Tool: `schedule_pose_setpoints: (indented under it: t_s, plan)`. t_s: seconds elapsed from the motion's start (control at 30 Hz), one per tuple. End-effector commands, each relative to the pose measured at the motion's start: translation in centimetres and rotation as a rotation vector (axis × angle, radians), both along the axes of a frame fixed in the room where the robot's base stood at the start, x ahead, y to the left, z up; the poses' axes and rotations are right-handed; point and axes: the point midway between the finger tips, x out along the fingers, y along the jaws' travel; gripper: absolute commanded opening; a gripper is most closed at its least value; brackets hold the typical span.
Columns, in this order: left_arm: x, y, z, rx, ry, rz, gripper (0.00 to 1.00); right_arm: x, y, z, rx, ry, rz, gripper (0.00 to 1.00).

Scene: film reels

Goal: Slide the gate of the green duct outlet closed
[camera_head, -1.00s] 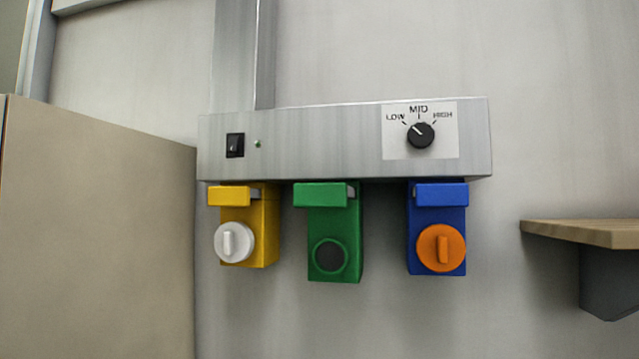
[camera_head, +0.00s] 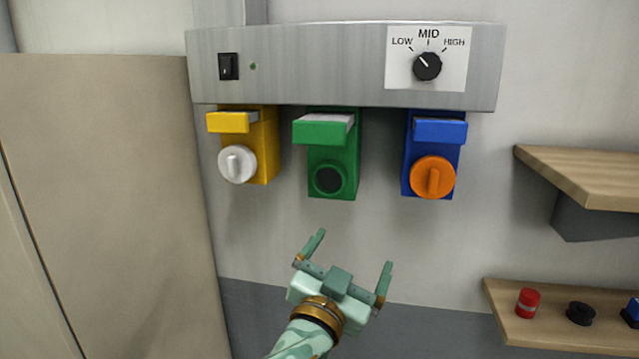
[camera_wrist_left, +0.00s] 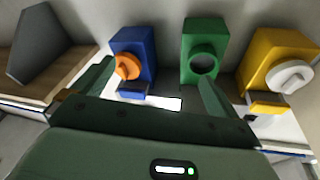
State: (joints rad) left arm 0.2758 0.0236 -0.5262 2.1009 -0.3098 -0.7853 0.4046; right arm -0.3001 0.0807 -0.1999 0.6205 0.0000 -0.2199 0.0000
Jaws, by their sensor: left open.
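The green duct outlet (camera_head: 333,170) hangs under the metal box, with a dark, uncapped round opening on its front. Its green gate tab (camera_head: 324,130) sticks out toward me at the top, with a light grey plate showing behind it. In the left wrist view the green outlet (camera_wrist_left: 203,45) shows upside down, partly covered by a finger; its gate is not clearly visible there. My left gripper (camera_head: 352,252) is open and empty, below and in front of the green outlet, apart from it, fingers pointing up. My right gripper is in neither view.
A yellow outlet (camera_head: 264,145) with a white cap stands left of the green one, a blue outlet (camera_head: 418,150) with an orange cap right. The metal box (camera_head: 320,65) is above. A beige cabinet (camera_head: 100,200) is at left, wooden shelves (camera_head: 590,175) at right.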

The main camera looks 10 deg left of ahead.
Motion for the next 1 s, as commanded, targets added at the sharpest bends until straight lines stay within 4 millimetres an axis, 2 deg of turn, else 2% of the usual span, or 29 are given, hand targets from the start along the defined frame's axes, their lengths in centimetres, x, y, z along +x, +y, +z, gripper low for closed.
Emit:
schedule_pose_setpoints:
  t_s: [0.03,0.1,0.2,0.27,0.33,0.47,0.57,0.8,1.0]
  plan:
    - [-2.4,0.6,5.2,-0.052,-0.078,0.010,0.98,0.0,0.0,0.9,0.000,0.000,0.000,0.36]
    - [-5.7,2.1,9.4,-0.136,-0.153,0.033,0.98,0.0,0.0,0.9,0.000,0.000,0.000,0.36]
    - [-9.0,4.5,12.1,-0.240,-0.203,0.075,0.98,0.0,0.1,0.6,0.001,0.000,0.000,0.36]
    - [-9.7,5.8,12.5,-0.291,-0.198,0.110,0.98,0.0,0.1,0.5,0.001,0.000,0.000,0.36]
    - [-9.1,6.1,12.1,-0.315,-0.173,0.126,0.98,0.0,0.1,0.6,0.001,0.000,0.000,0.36]
    - [-7.8,6.0,12.8,-0.326,-0.171,0.122,0.98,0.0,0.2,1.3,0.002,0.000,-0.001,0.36]
    - [-6.0,6.0,13.7,-0.324,-0.171,0.122,0.98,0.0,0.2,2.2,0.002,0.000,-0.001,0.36]
    - [-0.2,6.1,16.2,-0.322,-0.172,0.123,0.98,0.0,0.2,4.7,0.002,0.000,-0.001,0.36]
    - [3.7,6.1,17.6,-0.323,-0.170,0.122,0.98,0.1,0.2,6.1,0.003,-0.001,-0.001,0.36]
